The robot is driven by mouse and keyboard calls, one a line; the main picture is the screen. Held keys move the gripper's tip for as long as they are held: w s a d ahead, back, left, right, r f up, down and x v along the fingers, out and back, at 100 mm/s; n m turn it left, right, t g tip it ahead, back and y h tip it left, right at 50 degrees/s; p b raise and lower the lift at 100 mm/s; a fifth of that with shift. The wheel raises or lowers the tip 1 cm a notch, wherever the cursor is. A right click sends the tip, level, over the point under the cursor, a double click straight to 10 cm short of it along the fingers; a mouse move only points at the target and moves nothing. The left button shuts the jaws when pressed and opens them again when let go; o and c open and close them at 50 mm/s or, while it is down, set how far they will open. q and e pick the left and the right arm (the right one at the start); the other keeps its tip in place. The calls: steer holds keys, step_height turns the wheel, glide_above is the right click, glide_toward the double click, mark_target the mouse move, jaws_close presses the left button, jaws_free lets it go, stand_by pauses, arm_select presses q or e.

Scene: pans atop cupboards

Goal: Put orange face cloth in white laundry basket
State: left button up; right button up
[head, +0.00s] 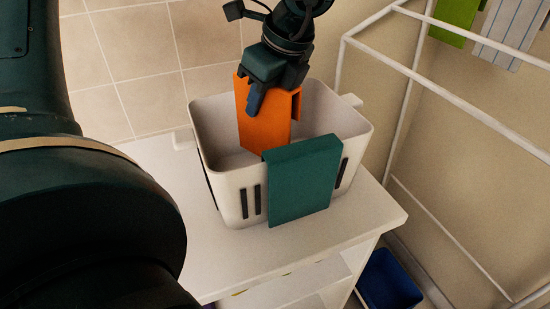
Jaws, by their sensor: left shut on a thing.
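My left gripper (272,92) is above the white laundry basket (226,185), pointing down. It is shut on the orange face cloth (264,132) near the cloth's top. The cloth hangs down with its lower part inside the basket's opening. I cannot tell whether it touches the basket floor, since the front wall and a teal cloth hide part of that. The basket stands upright on a white cabinet top. My right gripper is not in view.
A teal cloth (304,182) hangs over the basket's front rim. The white cabinet top (378,218) has bare room around the basket. A white drying rack (448,93) stands at right, with green (455,17) and striped (512,32) cloths. A blue bin (388,280) sits below.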

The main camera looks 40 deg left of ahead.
arm_select(q)
steer(key=o, duration=1.1)
steer(key=shift+r, duration=0.1)
steer(key=v, duration=1.3)
steer(key=shift+d, duration=0.1)
steer(key=shift+s, duration=0.1)
